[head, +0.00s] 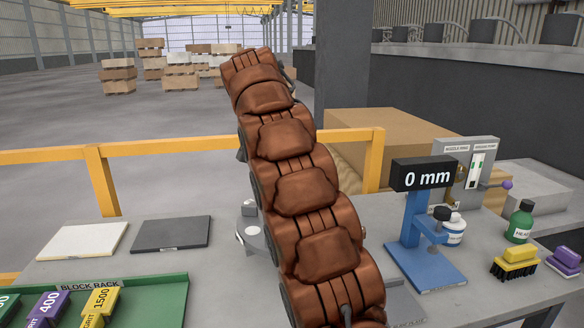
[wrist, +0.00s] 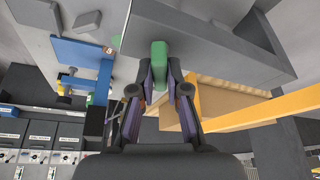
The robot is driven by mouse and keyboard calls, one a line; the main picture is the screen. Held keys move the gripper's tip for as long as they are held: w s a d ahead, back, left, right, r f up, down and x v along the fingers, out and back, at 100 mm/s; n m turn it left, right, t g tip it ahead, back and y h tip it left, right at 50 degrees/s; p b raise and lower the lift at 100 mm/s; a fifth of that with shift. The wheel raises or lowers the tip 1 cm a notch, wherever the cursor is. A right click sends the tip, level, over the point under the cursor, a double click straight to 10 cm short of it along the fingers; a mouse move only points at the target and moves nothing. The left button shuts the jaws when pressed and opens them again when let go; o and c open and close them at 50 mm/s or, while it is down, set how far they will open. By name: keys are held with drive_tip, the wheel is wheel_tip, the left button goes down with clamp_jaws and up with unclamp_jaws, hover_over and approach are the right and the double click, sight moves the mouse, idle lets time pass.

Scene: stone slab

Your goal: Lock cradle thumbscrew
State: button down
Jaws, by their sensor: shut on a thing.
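My gripper (wrist: 159,68) shows in the wrist view, with its fingers closed on a green block-like piece (wrist: 159,50). In the head view my arm hides the gripper and this piece. No cradle thumbscrew can be made out for certain. A blue stand (head: 427,264) with a black "0 mm" display (head: 424,175) stands right of my arm. A dark round knob (head: 442,213) sits on its side; I cannot tell whether it is the thumbscrew. The stand's blue base also shows in the wrist view (wrist: 78,53), left of the gripper.
A green block rack (head: 150,300) with several grit blocks lies front left. A white plate (head: 80,241) and a dark plate (head: 171,234) lie behind it. A green bottle (head: 520,222) and a yellow brush (head: 515,262) stand at right. A yellow rail (head: 45,155) runs behind the table.

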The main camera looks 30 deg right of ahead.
drive_tip(key=m+p, duration=0.2)
drive_tip(key=m+g+p, duration=0.1)
drive_tip(key=p, duration=0.1)
drive_tip(key=shift+w+r+m, duration=0.1)
drive_tip(key=shift+r+m, duration=0.2)
drive_tip(key=shift+m, duration=0.1)
drive_tip(key=shift+d+f+m+g+p, duration=0.15)
drive_tip(key=shift+m+g+p, duration=0.4)
drive_tip(key=shift+p, duration=0.35)
drive_tip(key=shift+f+m, duration=0.1)
drive_tip(key=shift+m, duration=0.15)
drive_tip(key=c, duration=1.2)
unclamp_jaws()
drive_tip(key=shift+o, duration=0.2)
drive_tip(key=shift+f+y, duration=0.1)
drive_tip(key=shift+y, duration=0.2)
